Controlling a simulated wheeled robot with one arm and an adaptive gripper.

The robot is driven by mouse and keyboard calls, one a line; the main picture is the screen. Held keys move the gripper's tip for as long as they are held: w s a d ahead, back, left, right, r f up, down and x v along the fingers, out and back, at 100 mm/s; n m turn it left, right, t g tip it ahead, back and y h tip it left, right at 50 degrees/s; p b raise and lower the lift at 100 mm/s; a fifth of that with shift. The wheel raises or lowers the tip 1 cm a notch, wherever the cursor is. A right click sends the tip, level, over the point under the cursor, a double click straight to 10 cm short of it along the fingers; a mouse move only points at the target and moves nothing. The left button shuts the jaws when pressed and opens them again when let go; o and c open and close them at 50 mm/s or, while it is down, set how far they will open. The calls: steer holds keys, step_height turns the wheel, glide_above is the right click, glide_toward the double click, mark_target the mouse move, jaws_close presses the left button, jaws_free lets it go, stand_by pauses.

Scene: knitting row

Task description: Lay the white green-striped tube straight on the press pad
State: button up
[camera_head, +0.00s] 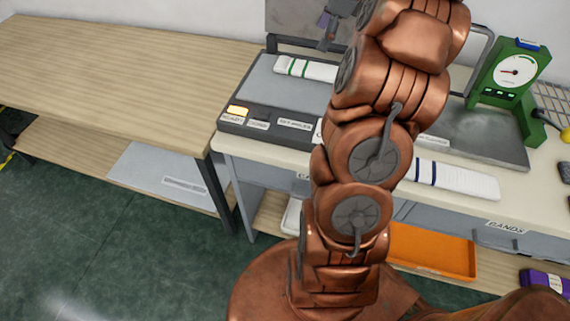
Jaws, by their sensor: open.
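The white tube with green stripes (308,69) lies on the grey press pad (275,92), towards its back. Its striped end points left, and its right end is hidden behind my arm. Its long side runs roughly along the pad's back edge. My gripper (326,36) is at the top of the view, open, above and beyond the tube. It appears apart from the tube, and part of it is hidden by my arm. The press has a lit yellow lamp (237,111) at its front left corner.
A white tube with blue stripes (455,178) lies on the bench front, right of my arm. A green dial gauge (508,75) stands at the back right. An orange tray (432,252) sits below. A wooden table (120,65) at left is clear.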

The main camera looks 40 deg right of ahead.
steer(key=s+a+n+g, duration=0.1)
steer(key=s+a+n, duration=0.35)
steer(key=a, duration=0.75)
steer(key=s+a+n+g, duration=0.1)
steer(key=a+n+g, duration=0.1)
steer(key=a+n, duration=0.8)
steer(key=s+a+f+n+h, duration=0.1)
steer(key=s+a+f+n, duration=0.1)
steer(key=s+a+n, duration=0.2)
steer(key=s+a+f+n+g+h, duration=0.1)
steer(key=s+a+f+n, duration=0.2)
steer(key=s, duration=0.7)
steer(key=s+a+f+n+g, duration=0.1)
steer(key=s+a+f+n, duration=0.1)
steer(key=s+a+n, duration=0.3)
steer(key=s, duration=0.3)
steer(key=shift+a+f+h, duration=0.2)
steer(key=shift+f+h, duration=0.05)
steer(key=shift+h, duration=0.15)
step_height(320, 180, up, 3)
steer(key=p, duration=0.2)
steer(key=shift+f+p, duration=0.2)
steer(key=shift+p, duration=0.1)
